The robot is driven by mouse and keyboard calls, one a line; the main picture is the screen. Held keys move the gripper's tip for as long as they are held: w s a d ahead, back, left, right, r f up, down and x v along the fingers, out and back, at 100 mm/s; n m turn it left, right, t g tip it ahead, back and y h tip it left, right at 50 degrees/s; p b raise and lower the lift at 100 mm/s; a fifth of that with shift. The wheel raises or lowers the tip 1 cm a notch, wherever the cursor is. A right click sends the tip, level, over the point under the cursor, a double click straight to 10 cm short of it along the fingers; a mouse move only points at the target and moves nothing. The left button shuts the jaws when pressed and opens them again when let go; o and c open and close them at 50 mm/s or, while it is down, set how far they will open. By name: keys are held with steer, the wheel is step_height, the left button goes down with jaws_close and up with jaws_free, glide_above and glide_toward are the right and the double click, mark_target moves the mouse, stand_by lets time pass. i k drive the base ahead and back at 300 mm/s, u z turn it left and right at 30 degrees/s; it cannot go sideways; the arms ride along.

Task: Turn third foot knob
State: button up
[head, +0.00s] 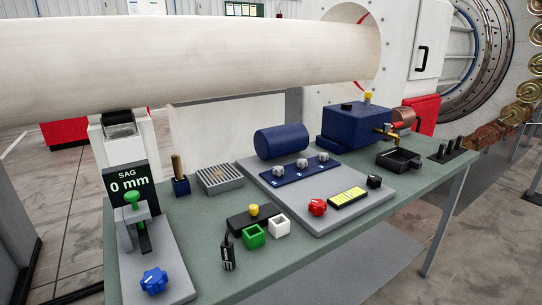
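Three small grey knobs stand in a row on a dark blue strip (292,171) in front of a blue cylinder (281,141). The left one (280,172), the middle one (303,164) and the right one (324,157) look alike. Small light marks lie on the strip in front of them, too small to read. Which of them counts as the third foot knob is not labelled legibly. My gripper is not in view, so its state and its distance from the knobs do not show.
A large pale pipe (190,62) crosses above the green table (215,257). The grey plate also holds a red knob (317,207) and yellow display (348,197). A blue knob (154,280) and SAG display reading 0 mm (129,185) are left; a blue box (353,127) stands behind.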

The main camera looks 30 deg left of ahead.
mark_target(323, 157)
steer(key=u, duration=1)
steer(key=i, duration=1.05)
steer(key=z, duration=0.05)
